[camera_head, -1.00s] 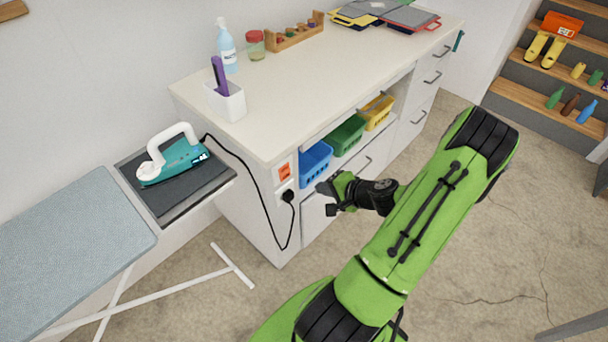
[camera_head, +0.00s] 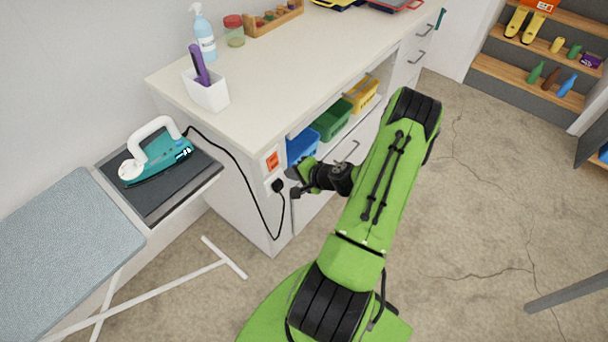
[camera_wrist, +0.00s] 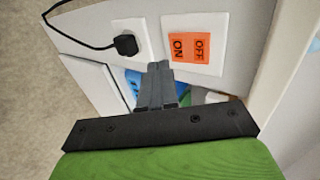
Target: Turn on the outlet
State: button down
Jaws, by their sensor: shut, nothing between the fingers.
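The outlet's switch (camera_head: 272,161) is an orange rocker on a white plate on the cabinet's end panel. In the wrist view the switch (camera_wrist: 188,47) reads ON on its left half and OFF on its right half. A black plug (camera_head: 278,186) sits in the socket below the switch; in the wrist view the plug (camera_wrist: 126,45) is left of the switch. My gripper (camera_head: 292,182) is in front of the panel, close to the socket and switch. Its fingers (camera_wrist: 160,69) are shut and empty, pointing between plug and switch. I cannot tell whether they touch the panel.
A black cord (camera_head: 240,168) runs from the plug to a teal iron (camera_head: 158,155) on the ironing board (camera_head: 68,232). Blue (camera_head: 302,146), green (camera_head: 332,120) and yellow bins (camera_head: 362,95) stand in the cabinet beside my arm. Open floor (camera_head: 460,210) lies to the right.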

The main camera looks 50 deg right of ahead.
aim_at(274, 163)
jog(key=shift+w+f, duration=0.2)
jog(key=shift+w, duration=0.9)
jog(key=shift+w+f, duration=0.15)
jog(key=shift+w, duration=0.9)
jog(key=shift+w+f+b, duration=0.2)
jog(key=shift+w+b, duration=0.05)
jog(key=shift+b, duration=0.05)
jog(key=shift+r+p, duration=0.65)
jog(key=shift+r, duration=0.35)
